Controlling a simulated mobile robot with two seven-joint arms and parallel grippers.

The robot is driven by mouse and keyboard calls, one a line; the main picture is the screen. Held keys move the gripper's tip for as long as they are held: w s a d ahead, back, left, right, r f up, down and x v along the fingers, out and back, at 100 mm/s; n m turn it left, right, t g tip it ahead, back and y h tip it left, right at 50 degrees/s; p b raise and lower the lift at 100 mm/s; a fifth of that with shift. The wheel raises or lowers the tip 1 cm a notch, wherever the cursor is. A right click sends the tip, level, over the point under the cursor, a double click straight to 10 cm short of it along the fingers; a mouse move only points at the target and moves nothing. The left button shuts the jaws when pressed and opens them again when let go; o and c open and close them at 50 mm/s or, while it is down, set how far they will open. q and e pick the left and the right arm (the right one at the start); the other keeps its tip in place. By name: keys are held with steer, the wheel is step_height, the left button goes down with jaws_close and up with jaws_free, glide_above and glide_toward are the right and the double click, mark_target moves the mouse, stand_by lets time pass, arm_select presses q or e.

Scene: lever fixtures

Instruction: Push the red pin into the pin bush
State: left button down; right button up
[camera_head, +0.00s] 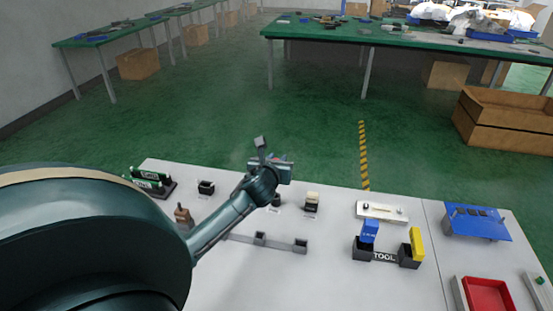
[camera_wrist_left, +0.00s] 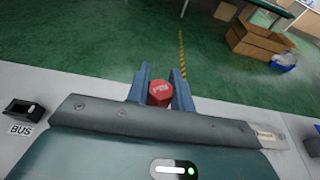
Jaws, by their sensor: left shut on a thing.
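The red pin (camera_wrist_left: 160,92) is between the two fingers of my left gripper (camera_wrist_left: 160,85), its red hexagonal head facing the left wrist camera. In the head view my left gripper (camera_head: 274,160) is over the far edge of the white table, and the pin is mostly hidden there. A black block (camera_wrist_left: 25,108) with a label reading "BUS" stands at the left of the left wrist view, apart from the pin. A small black block (camera_head: 206,187) stands left of the gripper in the head view; I cannot tell whether it is the same one. My right gripper is not in view.
On the white table (camera_head: 340,270) are a black block with a beige top (camera_head: 312,200), a grey bar fixture (camera_head: 268,241), a TOOL holder (camera_head: 384,256) with blue and yellow parts, a blue stand (camera_head: 476,221) and a red tray (camera_head: 488,294). The table's front middle is clear.

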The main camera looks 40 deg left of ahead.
arm_select(q)
step_height(320, 180, down, 3)
steer(key=shift+b, duration=0.75)
steer(key=shift+f+b, duration=0.5)
steer(key=shift+f, duration=0.4)
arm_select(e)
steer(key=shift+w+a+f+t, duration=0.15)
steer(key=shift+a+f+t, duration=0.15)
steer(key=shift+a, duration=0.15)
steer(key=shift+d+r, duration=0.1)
arm_select(q)
steer(key=shift+r, duration=0.1)
steer(key=shift+p, duration=0.35)
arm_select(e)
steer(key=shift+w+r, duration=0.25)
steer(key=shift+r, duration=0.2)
arm_select(q)
steer(key=shift+p, duration=0.35)
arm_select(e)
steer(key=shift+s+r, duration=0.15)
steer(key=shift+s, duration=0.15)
